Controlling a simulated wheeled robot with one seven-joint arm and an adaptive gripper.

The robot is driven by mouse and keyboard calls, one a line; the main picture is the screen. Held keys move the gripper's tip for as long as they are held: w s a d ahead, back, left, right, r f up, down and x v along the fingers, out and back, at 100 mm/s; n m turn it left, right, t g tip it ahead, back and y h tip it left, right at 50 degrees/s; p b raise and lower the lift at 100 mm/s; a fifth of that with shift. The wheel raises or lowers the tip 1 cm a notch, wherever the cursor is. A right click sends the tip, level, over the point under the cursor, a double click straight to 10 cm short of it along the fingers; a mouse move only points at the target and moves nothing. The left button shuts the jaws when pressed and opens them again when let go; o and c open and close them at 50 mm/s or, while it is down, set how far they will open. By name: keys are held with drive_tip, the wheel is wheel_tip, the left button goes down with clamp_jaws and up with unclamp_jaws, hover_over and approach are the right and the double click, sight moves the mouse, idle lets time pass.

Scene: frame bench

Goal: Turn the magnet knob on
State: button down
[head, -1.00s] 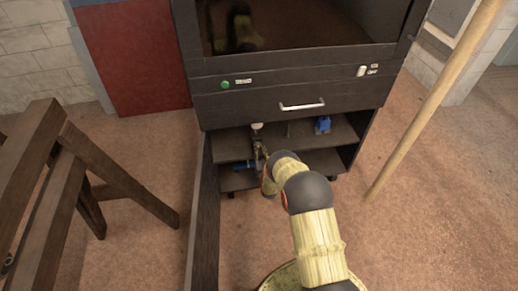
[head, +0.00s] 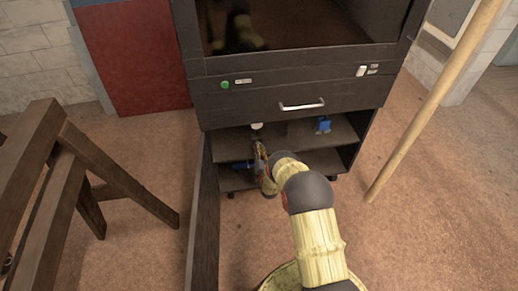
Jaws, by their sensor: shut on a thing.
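A small stand is on the open cabinet's shelves, with a round white part (head: 257,126) at its top and a blue part (head: 242,166) lower down to the left. My gripper (head: 259,149) reaches into the cabinet from the right front, in front of the stand's middle. It is shut on a small part there, which I take to be the magnet knob. The fingers and my wrist hide the knob, so its turn position cannot be seen.
A blue item (head: 323,125) sits on the upper shelf (head: 343,132) to the right. The open cabinet door (head: 203,215) stands close on the left. A drawer with a metal handle (head: 302,105) is above. A wooden pole (head: 432,105) leans at right.

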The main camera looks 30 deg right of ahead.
drive_tip(key=c, duration=1.6)
unclamp_jaws()
drive_tip(key=shift+o, duration=0.3)
